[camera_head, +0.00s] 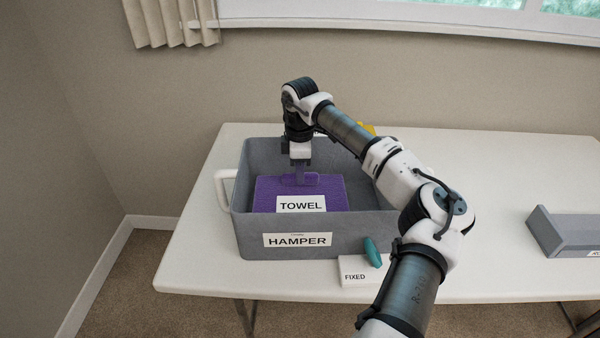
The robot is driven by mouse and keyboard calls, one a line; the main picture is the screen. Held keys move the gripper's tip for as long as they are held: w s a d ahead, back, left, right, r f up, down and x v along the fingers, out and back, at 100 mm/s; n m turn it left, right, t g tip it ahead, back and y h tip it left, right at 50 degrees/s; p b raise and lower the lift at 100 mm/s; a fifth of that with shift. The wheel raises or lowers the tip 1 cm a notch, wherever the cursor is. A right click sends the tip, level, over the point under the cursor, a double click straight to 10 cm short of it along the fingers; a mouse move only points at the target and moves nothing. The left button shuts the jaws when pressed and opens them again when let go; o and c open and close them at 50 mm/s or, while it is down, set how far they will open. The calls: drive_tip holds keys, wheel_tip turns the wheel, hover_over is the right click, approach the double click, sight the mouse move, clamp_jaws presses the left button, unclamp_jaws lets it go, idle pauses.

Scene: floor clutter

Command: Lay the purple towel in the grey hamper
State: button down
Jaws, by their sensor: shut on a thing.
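The purple towel (330,188) with a white TOWEL label is inside the grey hamper (262,224) on the white table. The hamper's front wall hides the towel's lower edge, so I cannot tell whether the towel touches the bottom. My gripper (302,178) points down into the hamper and is shut on the raised part at the towel's back edge. The hamper has a white handle (223,188) on its left side and a HAMPER label on its front.
A white block (357,273) labelled FIXED, with a teal piece (372,252) on it, stands at the hamper's front right. A grey tray (570,240) sits at the table's right. A yellow thing (368,128) is partly hidden behind my arm. The table's back right is clear.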

drive_tip(key=shift+f, duration=0.8)
drive_tip(key=shift+f, duration=0.1)
drive_tip(key=c, duration=1.3)
unclamp_jaws()
drive_tip(key=shift+o, duration=0.2)
wheel_tip(320, 180, up, 12)
drive_tip(key=b, duration=0.1)
drive_tip(key=shift+b, duration=0.4)
